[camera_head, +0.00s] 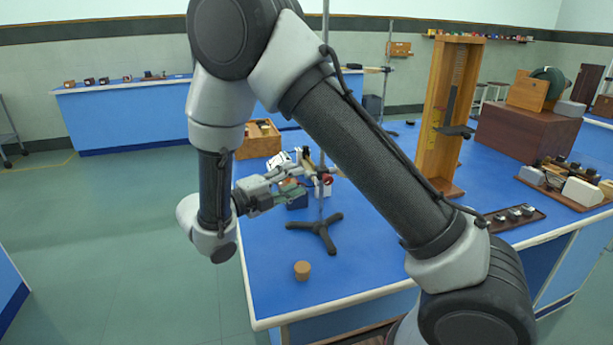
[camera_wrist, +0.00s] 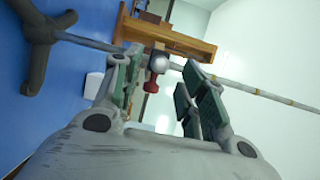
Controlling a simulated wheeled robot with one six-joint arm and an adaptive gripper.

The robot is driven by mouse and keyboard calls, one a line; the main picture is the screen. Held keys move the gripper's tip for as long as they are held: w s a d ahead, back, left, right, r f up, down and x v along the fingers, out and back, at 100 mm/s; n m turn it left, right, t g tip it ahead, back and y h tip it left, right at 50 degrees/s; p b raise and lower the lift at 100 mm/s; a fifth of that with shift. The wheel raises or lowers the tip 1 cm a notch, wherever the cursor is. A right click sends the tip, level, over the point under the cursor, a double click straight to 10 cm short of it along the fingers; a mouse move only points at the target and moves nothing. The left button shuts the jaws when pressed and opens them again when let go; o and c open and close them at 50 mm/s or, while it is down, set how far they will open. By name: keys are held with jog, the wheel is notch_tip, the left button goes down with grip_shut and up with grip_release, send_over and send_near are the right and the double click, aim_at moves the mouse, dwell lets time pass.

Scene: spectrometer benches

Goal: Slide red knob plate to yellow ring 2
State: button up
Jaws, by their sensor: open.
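The red knob (camera_wrist: 151,85) shows in the wrist view on a small grey clamp (camera_wrist: 160,62) at a thin metal rod. In the head view the red knob (camera_head: 327,180) is beside the same rod (camera_head: 323,120), low above its black tripod foot (camera_head: 315,232). My gripper (camera_wrist: 163,68) is open, with its green-padded fingers on either side of the knob and clamp; I see no clear grip. In the head view my gripper (camera_head: 308,178) reaches the rod from the left. Yellowish bands (camera_wrist: 258,92) mark the rod farther up; I cannot tell which is ring 2.
A wooden box (camera_head: 258,140) stands behind my gripper. A cork-coloured cylinder (camera_head: 302,270) is at the blue bench's near end. A tall wooden frame (camera_head: 432,140) and a dark tray (camera_head: 514,218) are to the right. The bench around the tripod foot is mostly clear.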

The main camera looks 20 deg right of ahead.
aim_at(307, 175)
jog(key=shift+x, duration=2.6)
jog(key=shift+c, duration=0.4)
